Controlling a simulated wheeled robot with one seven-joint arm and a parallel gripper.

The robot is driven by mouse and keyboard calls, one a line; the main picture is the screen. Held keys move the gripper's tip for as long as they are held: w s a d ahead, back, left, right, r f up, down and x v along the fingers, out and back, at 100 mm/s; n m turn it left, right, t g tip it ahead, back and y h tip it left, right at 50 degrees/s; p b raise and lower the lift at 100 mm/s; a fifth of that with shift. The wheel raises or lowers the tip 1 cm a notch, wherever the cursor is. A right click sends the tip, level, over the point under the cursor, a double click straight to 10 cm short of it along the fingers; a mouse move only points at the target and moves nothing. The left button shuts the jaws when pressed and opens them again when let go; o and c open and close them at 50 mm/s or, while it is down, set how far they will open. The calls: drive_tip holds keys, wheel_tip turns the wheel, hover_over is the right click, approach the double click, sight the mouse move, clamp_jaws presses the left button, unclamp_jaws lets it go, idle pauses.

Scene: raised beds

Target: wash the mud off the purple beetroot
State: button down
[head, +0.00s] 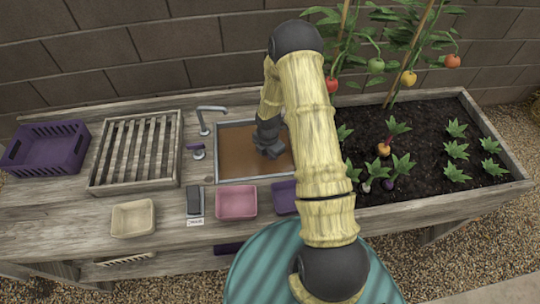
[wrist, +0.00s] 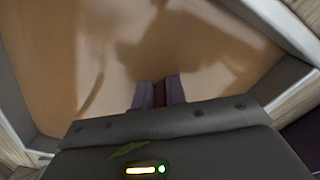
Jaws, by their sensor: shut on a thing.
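My gripper (head: 270,145) is down in the sink (head: 217,152), which holds brown, muddy-looking water (head: 238,150). In the wrist view its two fingers (wrist: 158,95) are shut on a narrow dark red piece (wrist: 159,92), which looks like the stalks of the purple beetroot. The beetroot's root is hidden, and its mud cannot be seen. A bit of green leaf (wrist: 128,149) shows against the gripper body. A curved tap (head: 210,109) stands at the sink's back left, with a short purple-topped fitting (head: 197,150) beside the sink.
A slatted rack (head: 135,155) and a purple crate (head: 45,148) stand left. Cream (head: 133,219), pink (head: 236,203) and purple (head: 285,198) trays and a dark grey object (head: 194,200) line the front. The planted bed (head: 455,118) is right, with a purple root (head: 388,184) in it.

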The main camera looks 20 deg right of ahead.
drive_tip(key=w+a, duration=0.2)
drive_tip(key=a, duration=0.7)
idle(0.8)
drive_tip(key=shift+s, duration=0.15)
drive_tip(key=d, duration=0.4)
drive_tip(key=shift+s+d, duration=0.3)
drive_tip(key=shift+s, duration=0.1)
wheel_tip(320, 180, up, 17)
drive_tip(key=p, duration=1.4)
idle(0.5)
idle(0.6)
